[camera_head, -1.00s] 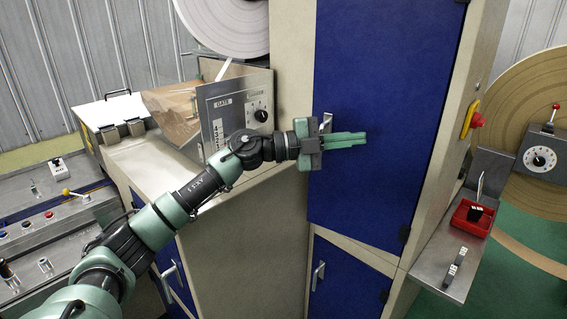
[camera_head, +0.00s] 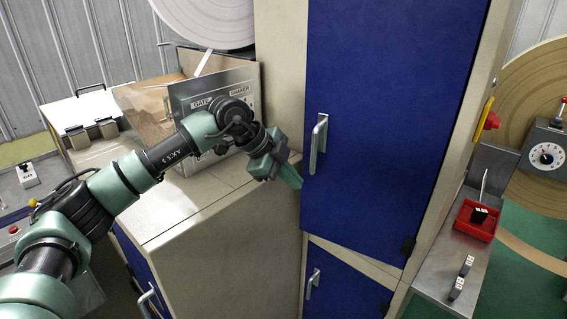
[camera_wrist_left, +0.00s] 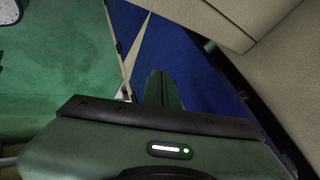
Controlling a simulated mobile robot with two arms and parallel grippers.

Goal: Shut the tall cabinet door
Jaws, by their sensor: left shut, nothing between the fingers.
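The tall cabinet's blue door (camera_head: 385,120) is in the head view, with a silver upright handle (camera_head: 318,143) near its left edge. Blue door surface also shows in the left wrist view (camera_wrist_left: 205,75), with a dark gap between it and a beige panel. In the head view I cannot tell exactly how far the door stands from its frame. My left gripper (camera_head: 297,180) is shut and empty, its fingers pointing down-right at the door's left edge, below and left of the handle. I cannot tell if they touch. My right gripper is not in view.
A lower blue door (camera_head: 345,285) with its own handle is beneath. A beige cabinet (camera_head: 225,225) with a metal control box (camera_head: 240,75) stands at the left. A steel shelf (camera_head: 450,245) with a red tray (camera_head: 474,222) juts out at the right.

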